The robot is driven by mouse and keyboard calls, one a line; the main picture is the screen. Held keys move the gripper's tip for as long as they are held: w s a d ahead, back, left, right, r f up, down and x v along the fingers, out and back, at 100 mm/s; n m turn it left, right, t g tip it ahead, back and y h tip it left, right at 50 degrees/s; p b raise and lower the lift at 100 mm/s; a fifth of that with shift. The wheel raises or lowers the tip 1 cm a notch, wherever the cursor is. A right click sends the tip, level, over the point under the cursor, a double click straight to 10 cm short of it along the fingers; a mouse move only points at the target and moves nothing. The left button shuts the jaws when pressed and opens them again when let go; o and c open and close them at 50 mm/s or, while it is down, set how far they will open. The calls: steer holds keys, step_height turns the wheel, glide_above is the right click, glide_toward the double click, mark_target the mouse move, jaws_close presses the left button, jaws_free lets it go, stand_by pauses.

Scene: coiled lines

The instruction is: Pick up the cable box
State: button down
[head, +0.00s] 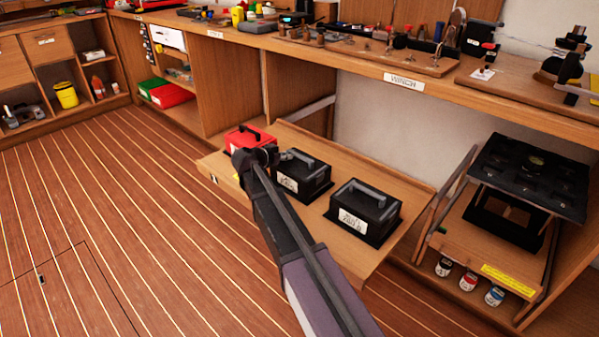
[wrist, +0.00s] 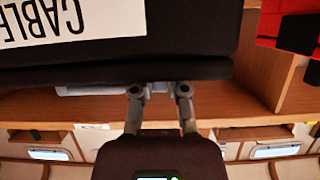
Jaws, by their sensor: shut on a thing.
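The cable box (wrist: 110,72) is black with a white label reading CABLE and fills the upper left of the wrist view. In the head view it appears to be the middle black box (head: 314,178), with a grey handle on top, on the pull-out wooden board. My gripper (wrist: 160,90) is shut, its fingertips at the box's lower edge in the wrist view. In the head view my arm's end is close to the left of this box and hides the fingertips. The exact part gripped is hidden. Whether the box is lifted clear of the board I cannot tell.
A red box (head: 247,138) stands to the left on the board (head: 232,180), and another black box (head: 364,210) to the right. A black holed panel (head: 532,176) and several small jars are at far right. A cluttered workbench (head: 350,62) runs above. The floor at left is clear.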

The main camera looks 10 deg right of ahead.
steer(key=shift+r, duration=0.2)
step_height(320, 180, up, 10)
steer(key=p, duration=1)
steer(key=shift+f, duration=0.2)
